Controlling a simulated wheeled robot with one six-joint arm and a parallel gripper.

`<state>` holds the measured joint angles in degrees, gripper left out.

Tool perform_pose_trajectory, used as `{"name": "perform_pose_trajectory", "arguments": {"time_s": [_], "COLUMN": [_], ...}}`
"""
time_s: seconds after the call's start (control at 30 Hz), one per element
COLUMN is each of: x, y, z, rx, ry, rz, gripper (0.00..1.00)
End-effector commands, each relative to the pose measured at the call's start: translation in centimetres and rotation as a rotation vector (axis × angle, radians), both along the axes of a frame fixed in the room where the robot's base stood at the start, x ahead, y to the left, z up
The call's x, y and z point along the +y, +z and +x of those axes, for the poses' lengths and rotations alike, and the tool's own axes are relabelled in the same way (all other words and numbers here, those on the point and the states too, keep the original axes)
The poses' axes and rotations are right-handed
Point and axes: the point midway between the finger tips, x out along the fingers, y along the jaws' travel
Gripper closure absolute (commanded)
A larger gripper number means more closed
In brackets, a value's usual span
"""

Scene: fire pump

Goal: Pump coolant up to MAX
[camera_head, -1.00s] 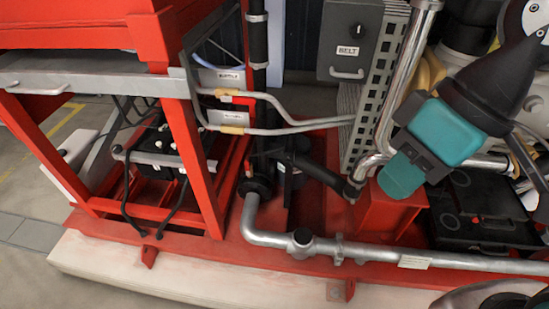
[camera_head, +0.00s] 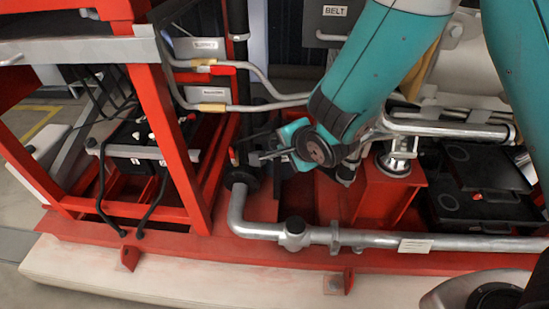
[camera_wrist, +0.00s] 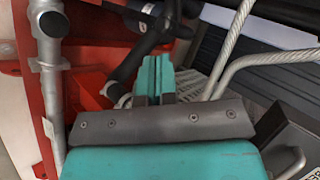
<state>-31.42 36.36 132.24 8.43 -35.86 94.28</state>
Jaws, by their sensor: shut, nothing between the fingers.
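My gripper (camera_head: 268,156) is low in the middle of the head view, pointing left beside the black vertical pipe (camera_head: 240,152). In the wrist view its two teal fingers (camera_wrist: 157,72) are together with nothing between them. A black pipe (camera_wrist: 133,62) with a round end piece (camera_wrist: 148,18) lies just beyond the fingertips in the wrist view. I cannot tell whether the gripper touches it. No coolant level or MAX mark is legible in either view, and I cannot identify the coolant pump for certain. My arm hides part of the machine behind it.
A silver pipe (camera_head: 350,238) runs along the red base. Red frame posts (camera_head: 168,130) and a battery with cables (camera_head: 140,140) are at left. Bent metal tubes (camera_head: 270,98) and a BELT box (camera_head: 330,18) are above. Black cases (camera_head: 475,195) lie at right.

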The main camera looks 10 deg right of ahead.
Motion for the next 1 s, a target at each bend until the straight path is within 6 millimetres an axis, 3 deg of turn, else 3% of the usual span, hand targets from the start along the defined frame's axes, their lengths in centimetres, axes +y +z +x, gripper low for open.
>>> {"name": "perform_pose_trajectory", "arguments": {"time_s": [0.03,0.1,0.2,0.3,0.77,1.0], "x": [0.8,1.8,3.0,3.7,4.2,3.9], "y": [-3.8,-6.5,-9.3,-10.8,-11.2,-10.8], "z": [0.4,0.9,0.9,0.7,0.5,1.5], "rx": [-0.024,-0.066,-0.098,-0.108,-0.110,-0.105], "ry": [-0.046,-0.097,-0.124,-0.129,-0.130,-0.136], "rz": [0.066,0.179,0.313,0.406,0.463,0.459], "gripper": [1.00,1.00,1.00,1.00,1.00,1.00]}}
